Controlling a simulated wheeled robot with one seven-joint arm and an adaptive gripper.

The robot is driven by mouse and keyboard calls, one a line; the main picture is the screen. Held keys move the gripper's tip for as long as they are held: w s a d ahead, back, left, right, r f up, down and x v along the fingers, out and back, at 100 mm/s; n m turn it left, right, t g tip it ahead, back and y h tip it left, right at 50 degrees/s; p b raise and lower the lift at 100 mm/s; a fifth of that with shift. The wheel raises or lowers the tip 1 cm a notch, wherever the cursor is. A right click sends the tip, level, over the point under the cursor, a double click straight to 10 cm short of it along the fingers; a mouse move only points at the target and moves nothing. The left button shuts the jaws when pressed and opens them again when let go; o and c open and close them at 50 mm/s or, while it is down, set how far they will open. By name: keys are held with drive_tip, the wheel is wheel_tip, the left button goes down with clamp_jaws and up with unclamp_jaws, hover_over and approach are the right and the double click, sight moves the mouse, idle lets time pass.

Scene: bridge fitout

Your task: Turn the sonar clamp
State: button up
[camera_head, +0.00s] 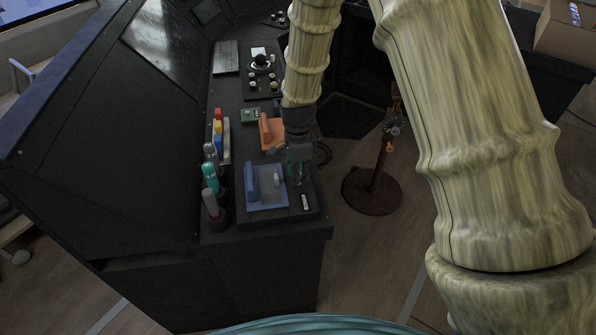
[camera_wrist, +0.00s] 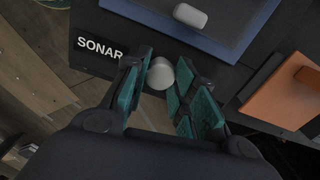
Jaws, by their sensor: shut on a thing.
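The sonar clamp (camera_wrist: 160,74) shows as a pale grey round-ended piece between my fingertips in the wrist view, beside a black label reading SONAR (camera_wrist: 100,47). My gripper (camera_wrist: 166,88) is shut on it, with teal pads on either side. The lower part of the clamp is hidden by the fingers. In the head view my gripper (camera_head: 298,176) points down at the right edge of the console, right of a blue plate (camera_head: 268,201) with a blue handle. The small label (camera_head: 305,202) lies just in front of the fingers.
An orange plate and handle (camera_head: 270,132) sit behind the blue plate; the orange part (camera_wrist: 286,93) is close right of my fingers in the wrist view. Bottles (camera_head: 210,178) stand at the console's left. A round-based stand (camera_head: 373,190) is on the floor to the right.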

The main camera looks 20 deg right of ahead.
drive_tip(key=n, duration=0.4)
drive_tip(key=shift+p, duration=0.4)
drive_tip(key=n, duration=0.4)
drive_tip(key=shift+n+p, duration=0.3)
drive_tip(key=shift+n, duration=0.1)
drive_tip(key=n, duration=0.4)
drive_tip(key=shift+n+p, duration=0.35)
drive_tip(key=shift+n, duration=1.75)
drive_tip(key=o, duration=1)
drive_tip(key=shift+d, duration=0.1)
drive_tip(key=shift+o, duration=0.2)
